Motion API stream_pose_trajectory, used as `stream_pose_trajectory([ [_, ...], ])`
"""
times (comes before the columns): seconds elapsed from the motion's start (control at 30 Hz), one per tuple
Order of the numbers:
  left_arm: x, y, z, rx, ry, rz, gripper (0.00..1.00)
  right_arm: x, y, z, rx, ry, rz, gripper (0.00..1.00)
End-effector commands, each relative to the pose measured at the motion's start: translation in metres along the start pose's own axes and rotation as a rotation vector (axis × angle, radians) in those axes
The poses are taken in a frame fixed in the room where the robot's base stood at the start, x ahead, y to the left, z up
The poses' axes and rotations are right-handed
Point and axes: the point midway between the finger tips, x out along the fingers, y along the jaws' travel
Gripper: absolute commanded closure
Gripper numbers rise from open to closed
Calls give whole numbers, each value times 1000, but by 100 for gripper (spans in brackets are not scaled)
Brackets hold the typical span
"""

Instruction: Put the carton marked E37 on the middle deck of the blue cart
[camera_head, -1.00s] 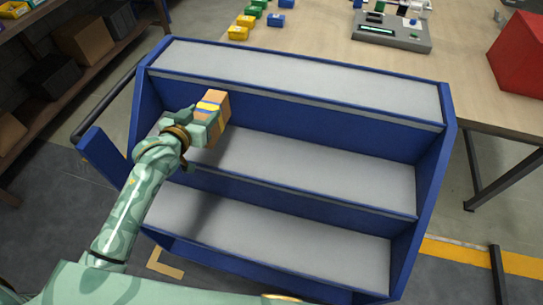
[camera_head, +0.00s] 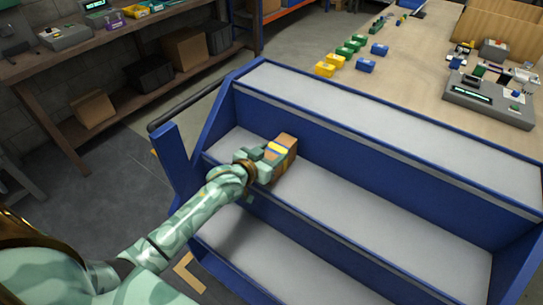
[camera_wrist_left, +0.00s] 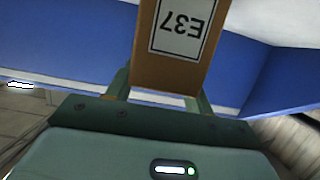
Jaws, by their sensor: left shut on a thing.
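The brown carton (camera_head: 285,148) has a yellow band on top in the head view. In the left wrist view, the carton (camera_wrist_left: 150,55) shows its label E37 upside down. My left gripper (camera_head: 266,160) is shut on the carton at the left end of the middle deck (camera_head: 370,205) of the blue cart (camera_head: 370,143). The finger pads (camera_wrist_left: 160,92) sit on both sides of the carton. I cannot tell whether the carton's underside touches the deck. My right gripper is not in view.
The top deck (camera_head: 380,105) and bottom deck (camera_head: 270,258) look empty, as does the rest of the middle deck. The cart's handle (camera_head: 188,105) is at its left. A workbench with small bins (camera_head: 325,69) stands behind, and a shelf with boxes (camera_head: 185,48) at the left.

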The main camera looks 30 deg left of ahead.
Motion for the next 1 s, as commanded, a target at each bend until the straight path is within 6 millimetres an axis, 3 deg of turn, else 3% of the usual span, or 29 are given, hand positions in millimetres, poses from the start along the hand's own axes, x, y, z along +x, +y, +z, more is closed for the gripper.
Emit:
stream_pose_trajectory([
  [0.27,0,0,0,1,2,0,89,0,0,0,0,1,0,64],
  [0.3,0,0,1,1,-1,0,42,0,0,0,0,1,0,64],
  [0.37,0,0,1,1,-1,0,26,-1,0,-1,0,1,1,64],
  [0.73,-5,0,-2,2,-2,0,26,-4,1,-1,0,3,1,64],
  [1.0,-63,0,-4,3,-2,1,26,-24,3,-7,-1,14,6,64],
])
